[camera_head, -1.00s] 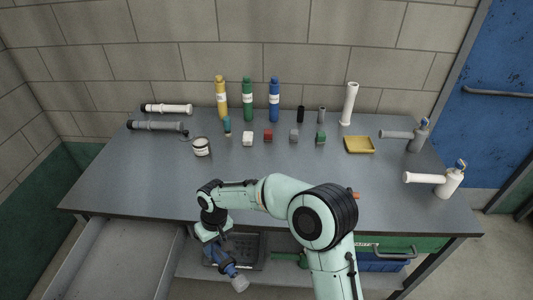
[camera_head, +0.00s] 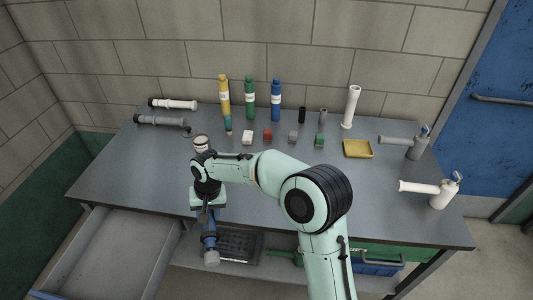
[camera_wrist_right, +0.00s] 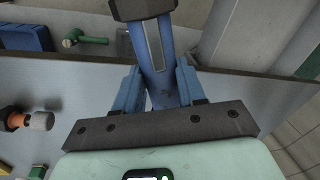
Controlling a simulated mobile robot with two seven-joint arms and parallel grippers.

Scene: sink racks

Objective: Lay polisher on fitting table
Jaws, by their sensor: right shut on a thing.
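The polisher is a blue tool with a dark collar and a grey end (camera_head: 210,240). My right gripper (camera_head: 208,208) is shut on it in front of the table's near edge, beside the open drawer. In the right wrist view, the blue body (camera_wrist_right: 155,50) stands between the fingers (camera_wrist_right: 157,90), with the dark head beyond them. The fitting table (camera_head: 130,185) has a grey top. Its front left part is bare. My left gripper is not in view.
Several bottles, small blocks (camera_head: 267,135), a tin (camera_head: 201,141) and a yellow tray (camera_head: 358,149) stand toward the back. Two pipes lie at the back left. White (camera_head: 440,194) and grey jointed pipes stand at the right. An open drawer (camera_head: 110,250) juts out below the front left edge.

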